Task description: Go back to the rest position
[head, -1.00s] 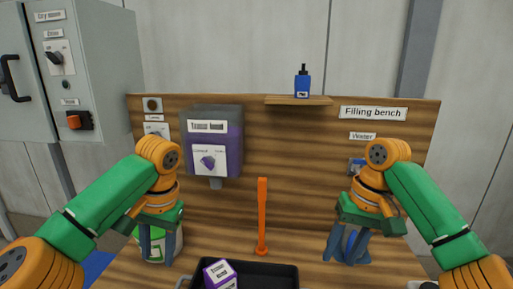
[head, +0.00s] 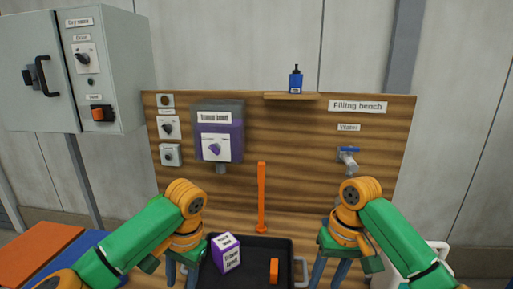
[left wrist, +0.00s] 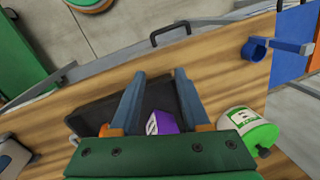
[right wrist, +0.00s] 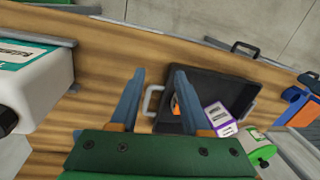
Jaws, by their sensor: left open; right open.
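My left gripper (head: 182,272) is low at the left side of the black tray (head: 254,244). In the left wrist view its two fingers (left wrist: 158,80) are apart with nothing between them. My right gripper (head: 332,272) is low at the tray's right side. In the right wrist view its fingers (right wrist: 160,80) are apart and empty. Both grippers hang above the wooden bench, pointing down. The fingertips are cut off or hidden in the head view.
The tray holds a purple-and-white box (head: 226,254) and an orange object (head: 274,270). An orange post (head: 262,200) stands behind it. A green-and-white container (left wrist: 246,134) is beside the tray; a white jug (right wrist: 30,80) is at the other side. A cabinet (head: 85,70) stands at left.

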